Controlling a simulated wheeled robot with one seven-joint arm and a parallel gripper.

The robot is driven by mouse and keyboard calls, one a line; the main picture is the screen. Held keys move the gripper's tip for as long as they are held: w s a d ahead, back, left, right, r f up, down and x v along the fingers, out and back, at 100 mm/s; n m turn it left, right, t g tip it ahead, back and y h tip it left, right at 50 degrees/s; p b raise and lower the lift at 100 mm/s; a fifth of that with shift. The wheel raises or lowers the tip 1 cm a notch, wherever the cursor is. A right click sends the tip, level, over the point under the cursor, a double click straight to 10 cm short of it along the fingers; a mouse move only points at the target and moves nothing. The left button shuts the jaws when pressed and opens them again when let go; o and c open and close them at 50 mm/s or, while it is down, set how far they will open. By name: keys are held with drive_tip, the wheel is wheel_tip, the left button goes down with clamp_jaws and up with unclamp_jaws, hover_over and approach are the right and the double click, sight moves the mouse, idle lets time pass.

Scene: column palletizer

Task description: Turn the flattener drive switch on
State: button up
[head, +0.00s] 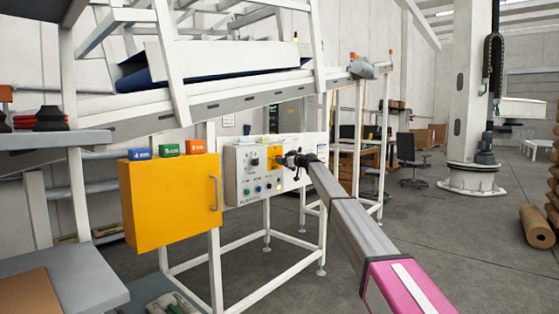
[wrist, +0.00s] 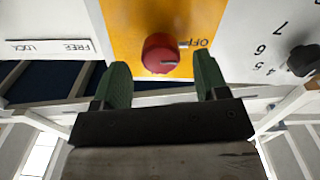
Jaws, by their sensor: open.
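The white control panel (head: 242,180) stands under the sloping conveyor in the head view, with a yellow plate (head: 273,151) on its face. In the wrist view a red rotary knob (wrist: 161,54) sits on the yellow plate (wrist: 125,18); I take it for the drive switch. Lettering appears upside down there. A pale mark on the knob points right, towards the word OFF. My gripper (wrist: 160,82) is open, its two green fingers on either side of and below the knob, apart from it. In the head view my gripper (head: 284,160) is at the plate and hides the knob.
A black numbered dial (wrist: 303,60) is right of the knob in the wrist view; a FREE/LOCK label (wrist: 48,46) is left. Small buttons sit low on the panel. An orange cabinet (head: 170,203) stands left of the panel.

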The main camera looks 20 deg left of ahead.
drive_tip(key=x, duration=0.3)
drive_tip(key=shift+w+a, duration=0.1)
drive_tip(key=shift+a, duration=0.1)
drive_tip(key=c, duration=0.9)
